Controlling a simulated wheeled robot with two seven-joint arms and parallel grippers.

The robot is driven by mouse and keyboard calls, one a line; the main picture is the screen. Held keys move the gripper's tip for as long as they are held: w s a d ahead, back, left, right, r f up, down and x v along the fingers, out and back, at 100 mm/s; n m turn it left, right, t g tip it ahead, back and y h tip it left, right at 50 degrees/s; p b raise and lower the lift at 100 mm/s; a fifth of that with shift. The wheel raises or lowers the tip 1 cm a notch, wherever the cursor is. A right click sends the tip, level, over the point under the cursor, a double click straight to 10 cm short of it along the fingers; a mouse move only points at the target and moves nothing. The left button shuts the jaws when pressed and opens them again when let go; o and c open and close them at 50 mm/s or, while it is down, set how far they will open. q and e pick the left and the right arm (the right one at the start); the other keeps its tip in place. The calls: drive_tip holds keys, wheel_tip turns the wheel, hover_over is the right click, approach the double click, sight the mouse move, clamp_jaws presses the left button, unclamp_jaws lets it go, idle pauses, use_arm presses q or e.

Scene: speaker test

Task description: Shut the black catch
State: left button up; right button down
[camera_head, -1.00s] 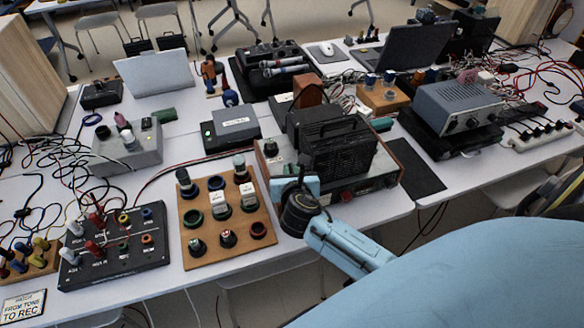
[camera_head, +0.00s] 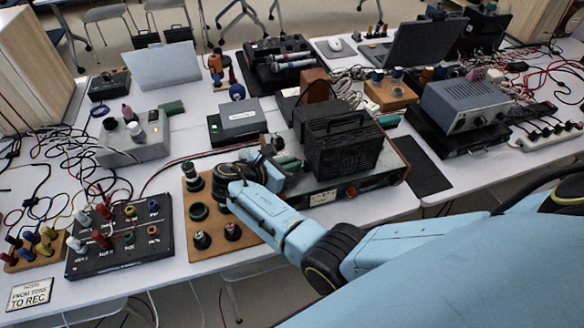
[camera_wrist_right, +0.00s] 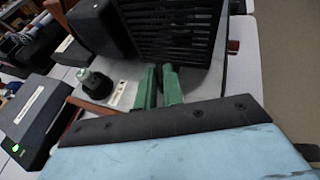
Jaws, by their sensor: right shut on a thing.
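My right gripper (camera_head: 283,154) reaches over the left part of a wood-sided device with a black vented box (camera_head: 338,140) on top. In the right wrist view its two green fingers (camera_wrist_right: 160,86) are close together, just in front of the black vented box (camera_wrist_right: 178,28). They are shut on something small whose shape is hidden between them. I cannot make out the black catch for certain. A dark knob with a pale top (camera_wrist_right: 96,84) stands on the panel left of the fingers, apart from them, beside a small white label (camera_wrist_right: 123,94). My left gripper is not in view.
A wooden board with round sockets (camera_head: 248,241) lies partly under my right arm. A black patch box (camera_head: 120,240) with cables is left of it. A grey-topped box (camera_head: 240,122) stands behind the gripper. A dark mat (camera_head: 422,165) lies right of the device.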

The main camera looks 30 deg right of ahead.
drive_tip(key=m+g+b, duration=0.2)
drive_tip(key=g+b, duration=0.1)
drive_tip(key=m+g+b, duration=0.1)
drive_tip(key=m, duration=0.1)
drive_tip(key=shift+w+f+g, duration=0.15)
drive_tip(key=shift+w+g, duration=0.2)
drive_tip(key=shift+g, duration=0.05)
drive_tip(key=shift+m+g+b, duration=0.3)
drive_tip(key=shift+b, duration=0.25)
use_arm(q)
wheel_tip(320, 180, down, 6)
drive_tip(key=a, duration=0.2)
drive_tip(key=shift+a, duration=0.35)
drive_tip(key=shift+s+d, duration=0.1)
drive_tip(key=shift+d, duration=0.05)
use_arm(e)
drive_tip(key=c, duration=1.5)
unclamp_jaws()
drive_tip(key=shift+d, duration=0.1)
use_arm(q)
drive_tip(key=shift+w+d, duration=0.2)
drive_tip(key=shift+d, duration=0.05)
